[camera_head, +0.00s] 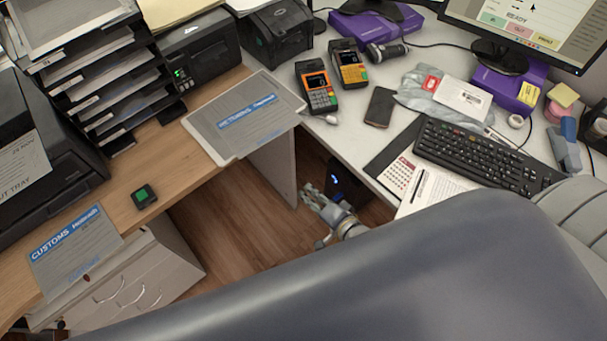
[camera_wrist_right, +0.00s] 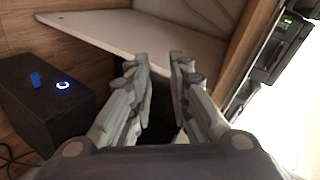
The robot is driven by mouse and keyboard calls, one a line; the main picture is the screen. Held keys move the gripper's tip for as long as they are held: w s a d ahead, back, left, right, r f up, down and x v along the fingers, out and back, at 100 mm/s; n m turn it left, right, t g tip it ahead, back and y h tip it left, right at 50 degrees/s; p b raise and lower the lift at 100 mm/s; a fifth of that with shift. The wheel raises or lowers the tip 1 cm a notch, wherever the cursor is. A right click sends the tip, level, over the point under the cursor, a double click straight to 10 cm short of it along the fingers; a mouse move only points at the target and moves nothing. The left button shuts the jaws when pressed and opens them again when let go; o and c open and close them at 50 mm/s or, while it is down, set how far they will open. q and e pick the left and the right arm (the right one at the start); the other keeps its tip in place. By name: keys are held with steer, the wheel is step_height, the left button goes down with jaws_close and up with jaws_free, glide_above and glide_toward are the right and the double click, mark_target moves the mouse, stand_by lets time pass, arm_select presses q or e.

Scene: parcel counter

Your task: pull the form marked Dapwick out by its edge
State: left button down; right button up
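My right gripper (camera_head: 322,202) is low in the gap between the counters, below and right of the RETURNS form, apart from both forms. The right wrist view shows its fingers (camera_wrist_right: 161,62) parted with nothing between them. My left gripper is not in view.
A black box with a blue light (camera_wrist_right: 55,95) stands left of the right gripper in the wrist view. Card terminals (camera_head: 318,88), a phone (camera_head: 380,107) and a keyboard (camera_head: 480,155) occupy the white desk. A small green-topped device (camera_head: 144,196) sits between the forms.

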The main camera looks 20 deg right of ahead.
mark_target(272, 139)
steer(key=w+a+r+m+t+y+b, duration=0.1)
steer(key=w+r+m, duration=0.1)
steer(key=r, duration=0.3)
steer(key=w+a+r+m+t, duration=0.1)
steer(key=r+m+t, duration=0.1)
steer(key=r, duration=0.3)
steer(key=shift+w+r+b+x, duration=0.1)
steer(key=shift+r+b+x, duration=0.25)
steer(key=shift+x, duration=1.6)
steer(key=shift+w+r+b+x, duration=0.1)
steer(key=shift+r+b+x, duration=0.2)
steer(key=shift+x, duration=1.7)
steer(key=shift+r+b+x, duration=0.25)
steer(key=shift+r+x, duration=0.1)
steer(key=shift+x, duration=1.6)
steer(key=shift+d, duration=0.1)
jaws_close()
steer(key=shift+s, duration=0.1)
